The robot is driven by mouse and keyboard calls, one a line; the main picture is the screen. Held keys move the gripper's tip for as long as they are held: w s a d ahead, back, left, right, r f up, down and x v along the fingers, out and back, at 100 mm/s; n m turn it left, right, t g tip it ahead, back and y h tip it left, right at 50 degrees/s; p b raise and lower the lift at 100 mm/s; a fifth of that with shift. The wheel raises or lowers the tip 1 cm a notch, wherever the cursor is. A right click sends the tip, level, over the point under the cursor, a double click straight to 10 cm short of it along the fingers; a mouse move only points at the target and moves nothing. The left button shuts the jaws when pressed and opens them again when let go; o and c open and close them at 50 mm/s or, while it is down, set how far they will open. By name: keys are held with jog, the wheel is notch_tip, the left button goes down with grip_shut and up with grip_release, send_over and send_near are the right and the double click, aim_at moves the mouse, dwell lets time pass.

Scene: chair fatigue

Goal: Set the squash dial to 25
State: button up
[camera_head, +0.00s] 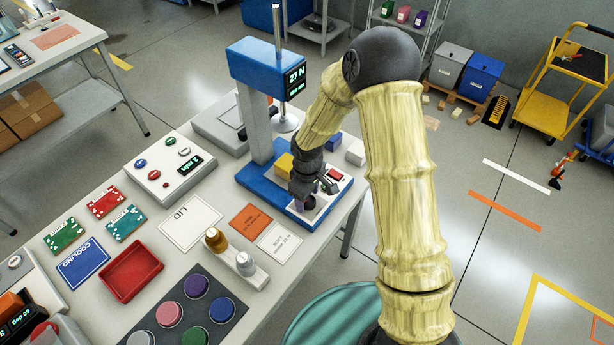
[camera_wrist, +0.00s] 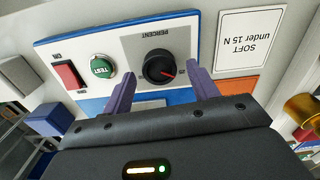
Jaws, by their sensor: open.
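The squash dial (camera_wrist: 159,67) is a round black knob with a red pointer line, on a grey patch labelled PERCENT, seen upside down in the wrist view. The pointer lies toward the right and slightly down in that view; the scale numbers are too small to read. My gripper (camera_wrist: 160,84) is open, with one purple finger on each side of the knob and a gap to it. In the head view my gripper (camera_head: 305,198) is over the front of the blue press (camera_head: 258,180) and hides the dial.
On the dial's panel are a green TEST button (camera_wrist: 102,67) and a red ON switch (camera_wrist: 69,75). A SOFT card (camera_wrist: 251,42) lies beside it. The press display (camera_head: 296,80) reads 27 N. Blocks and weights (camera_head: 214,238) stand nearby.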

notch_tip(320, 180, up, 17)
jog(key=b, duration=0.1)
dwell(0.3)
jog(key=shift+f, duration=0.1)
jog(key=s+d+m+t, duration=0.2)
jog(key=s+d+m, duration=0.9)
jog(key=s+d, duration=0.2)
jog(key=shift+d+t, duration=0.3)
jog(key=shift+d, duration=0.3)
